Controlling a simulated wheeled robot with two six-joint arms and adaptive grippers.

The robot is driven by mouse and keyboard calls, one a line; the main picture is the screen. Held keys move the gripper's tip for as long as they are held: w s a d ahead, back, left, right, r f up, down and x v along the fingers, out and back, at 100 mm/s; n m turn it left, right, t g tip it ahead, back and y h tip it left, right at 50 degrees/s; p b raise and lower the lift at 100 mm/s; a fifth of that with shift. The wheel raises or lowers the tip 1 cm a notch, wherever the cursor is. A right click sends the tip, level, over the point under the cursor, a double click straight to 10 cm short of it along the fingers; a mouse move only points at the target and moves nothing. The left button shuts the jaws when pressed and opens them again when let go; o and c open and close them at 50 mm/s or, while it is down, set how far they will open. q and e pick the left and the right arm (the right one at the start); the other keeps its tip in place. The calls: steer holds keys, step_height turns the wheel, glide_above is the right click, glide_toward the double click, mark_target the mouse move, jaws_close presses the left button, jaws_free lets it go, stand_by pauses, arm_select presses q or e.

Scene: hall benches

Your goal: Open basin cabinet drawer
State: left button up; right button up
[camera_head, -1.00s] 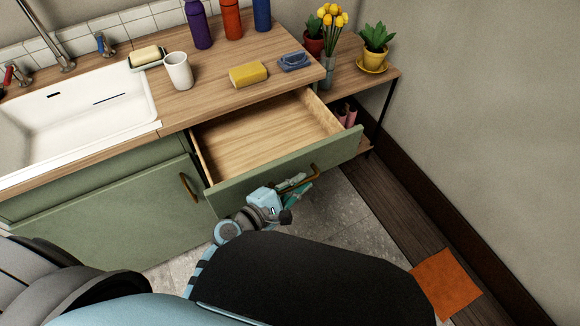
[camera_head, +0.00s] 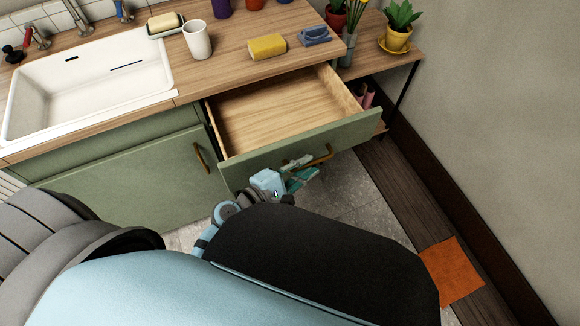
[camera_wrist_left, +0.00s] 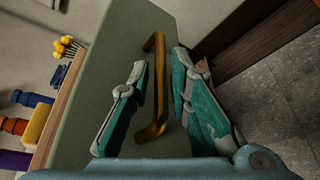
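The basin cabinet (camera_head: 130,185) is green, with a wooden top and a white basin (camera_head: 95,95). Its upper right drawer (camera_head: 275,115) is pulled far out, and its wooden inside looks empty. The drawer's brass handle (camera_head: 322,157) is on the green front and also shows in the left wrist view (camera_wrist_left: 160,95). My left gripper (camera_head: 302,172) is at this handle. In the left wrist view its two teal fingers (camera_wrist_left: 157,98) stand apart on either side of the handle, with visible gaps. My right gripper is not in view.
A white cup (camera_head: 197,40), yellow sponge (camera_head: 267,47) and blue brush-like item (camera_head: 315,36) stand on the counter. A side shelf (camera_head: 385,65) with potted plants is beside the wall at right. An orange mat (camera_head: 448,273) lies on the floor.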

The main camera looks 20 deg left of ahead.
arm_select(q)
steer(key=v, duration=0.9)
steer(key=shift+s, duration=0.15)
